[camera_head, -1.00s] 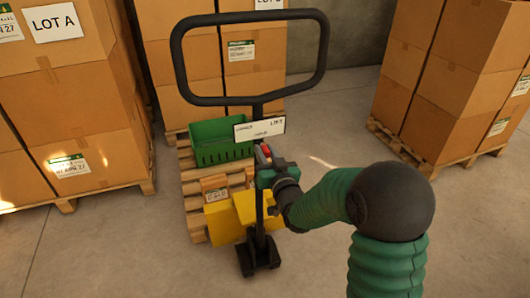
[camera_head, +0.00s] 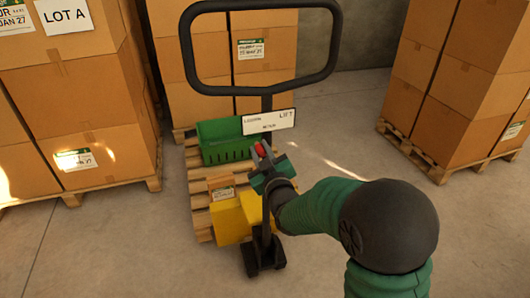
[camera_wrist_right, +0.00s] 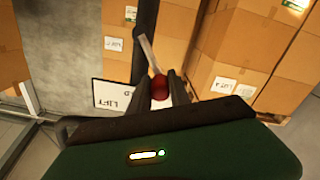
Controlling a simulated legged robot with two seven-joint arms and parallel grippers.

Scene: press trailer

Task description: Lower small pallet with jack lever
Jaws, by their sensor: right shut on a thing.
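The pallet jack stands in the middle of the head view, with a black loop handle (camera_head: 333,55), a white label plate (camera_head: 268,121) and a yellow body (camera_head: 231,221). The small wooden pallet (camera_head: 202,191) lies behind it, with a green crate (camera_head: 226,147) and a small box (camera_head: 221,188) on it. My right gripper (camera_head: 262,157) is shut on the jack lever's red knob (camera_head: 260,149), just below the plate. In the right wrist view, the red knob (camera_wrist_right: 159,88) sits between the fingers, with a pale lever rod (camera_wrist_right: 149,54) beyond it. My left gripper is out of view.
Stacked cartons on a pallet marked LOT A (camera_head: 80,100) stand at the left. More cartons (camera_head: 455,80) stand on a pallet at the right, and others (camera_head: 265,62) stand behind the jack. Bare concrete floor (camera_head: 335,150) shows between the stacks.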

